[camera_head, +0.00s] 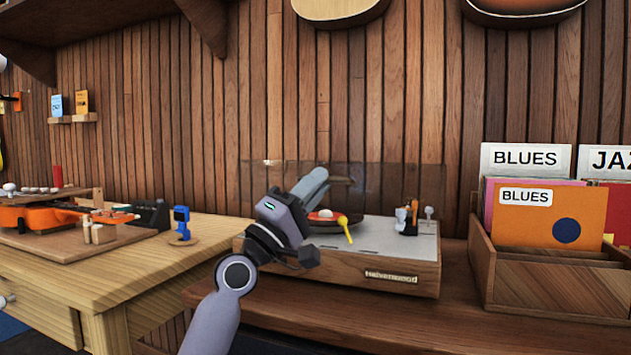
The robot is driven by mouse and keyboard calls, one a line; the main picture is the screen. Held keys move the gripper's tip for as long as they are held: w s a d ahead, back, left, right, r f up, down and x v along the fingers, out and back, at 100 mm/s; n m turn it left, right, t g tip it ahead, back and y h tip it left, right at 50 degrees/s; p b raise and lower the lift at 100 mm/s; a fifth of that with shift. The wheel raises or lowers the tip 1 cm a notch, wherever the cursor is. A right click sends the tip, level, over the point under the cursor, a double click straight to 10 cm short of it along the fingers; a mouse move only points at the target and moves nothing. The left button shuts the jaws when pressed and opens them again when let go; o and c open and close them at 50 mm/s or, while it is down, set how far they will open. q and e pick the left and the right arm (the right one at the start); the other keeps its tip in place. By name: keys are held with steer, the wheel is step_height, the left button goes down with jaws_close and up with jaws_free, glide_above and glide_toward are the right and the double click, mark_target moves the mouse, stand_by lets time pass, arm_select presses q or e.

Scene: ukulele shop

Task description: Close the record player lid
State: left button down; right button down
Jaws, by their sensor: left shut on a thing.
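The record player (366,263) is a wooden box with a light grey top, standing on the brown counter. Its see-through, smoky lid (400,190) stands raised at the back, nearly upright. The dark record (333,216) shows partly behind my arm, with an orange-red centre. My left gripper (318,182) reaches up over the player's left part. Its fingers overlap the lid and are shut on it; the exact contact is hard to see. My right gripper is not in view.
A wooden crate (483,275) of records stands close on the right. A yellow-and-red item (345,228) and the tonearm parts (408,217) sit on the player's top. A workbench (120,268) with an orange ukulele (40,217) and a blue clip-like item (181,222) is on the left.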

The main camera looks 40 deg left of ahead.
arm_select(q)
steer(key=shift+s+d+f+b, duration=0.15)
steer(key=shift+f+b, duration=0.35)
steer(key=shift+f, duration=0.7)
steer(key=shift+s+a+f+b, duration=0.15)
steer(key=shift+f+b, duration=0.35)
steer(key=shift+f, duration=0.65)
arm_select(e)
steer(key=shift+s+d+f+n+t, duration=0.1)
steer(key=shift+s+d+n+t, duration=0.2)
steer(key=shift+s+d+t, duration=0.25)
arm_select(q)
steer(key=shift+d, duration=0.15)
steer(key=c, duration=1.5)
jaws_free()
steer(key=shift+w, duration=0.1)
steer(key=shift+o, duration=0.2)
steer(key=v, duration=0.7)
steer(key=shift+s+r+b, duration=0.25)
steer(key=shift+s+b, duration=0.05)
steer(key=shift+b, duration=0.1)
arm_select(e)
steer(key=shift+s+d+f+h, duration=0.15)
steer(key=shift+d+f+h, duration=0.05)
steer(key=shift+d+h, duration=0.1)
